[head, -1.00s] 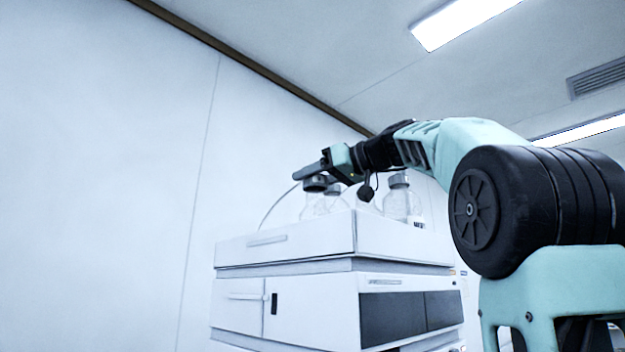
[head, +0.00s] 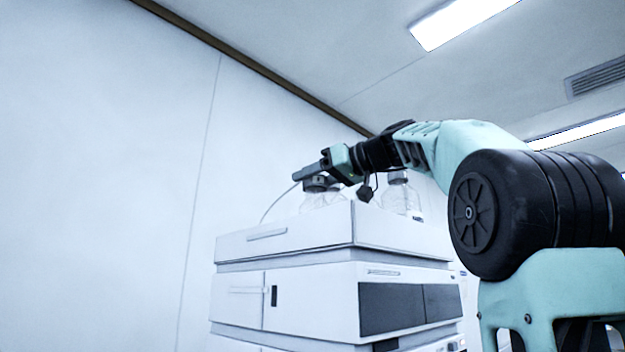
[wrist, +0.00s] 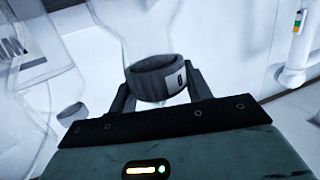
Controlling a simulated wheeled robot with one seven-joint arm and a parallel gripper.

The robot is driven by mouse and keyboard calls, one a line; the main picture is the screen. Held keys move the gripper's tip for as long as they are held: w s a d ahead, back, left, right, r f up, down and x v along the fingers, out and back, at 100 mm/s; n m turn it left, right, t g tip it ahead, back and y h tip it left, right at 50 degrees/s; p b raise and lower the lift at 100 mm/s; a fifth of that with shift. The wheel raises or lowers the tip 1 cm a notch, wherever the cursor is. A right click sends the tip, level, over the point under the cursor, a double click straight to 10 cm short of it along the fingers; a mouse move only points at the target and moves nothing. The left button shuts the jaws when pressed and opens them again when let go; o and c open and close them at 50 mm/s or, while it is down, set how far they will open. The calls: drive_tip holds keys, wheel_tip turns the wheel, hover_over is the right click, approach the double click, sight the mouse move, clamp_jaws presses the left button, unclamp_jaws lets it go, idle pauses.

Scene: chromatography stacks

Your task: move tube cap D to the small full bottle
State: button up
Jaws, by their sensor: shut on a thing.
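In the wrist view, a dark ribbed cap (wrist: 155,78) with a pale label on its side sits between the two fingers of my gripper (wrist: 160,92). The label's letter is too small to read surely. My gripper is shut on the cap. A clear bottle (wrist: 135,28) extends away beyond the cap, its neck lined up with it. I cannot tell whether cap and neck touch. In the head view, my gripper (head: 309,172) is over the leftmost clear bottle (head: 312,202), with the dark cap (head: 315,185) under its fingers.
A second capped bottle (head: 336,197) stands close beside it, and a larger capped bottle (head: 398,198) stands to the right. They stand on the white instrument stack (head: 300,240). A thin tube (head: 272,205) curves at the left. The wall is behind.

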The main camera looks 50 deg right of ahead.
drive_tip(key=shift+f+b, duration=0.35)
drive_tip(key=shift+f, duration=0.1)
drive_tip(key=shift+f+b, duration=0.4)
drive_tip(key=o, duration=1.5)
drive_tip(key=shift+w+d+f, duration=0.1)
drive_tip(key=shift+f, duration=0.15)
drive_tip(key=shift+c, duration=0.2)
drive_tip(key=shift+r+p, duration=3.1)
drive_tip(key=shift+r, duration=0.8)
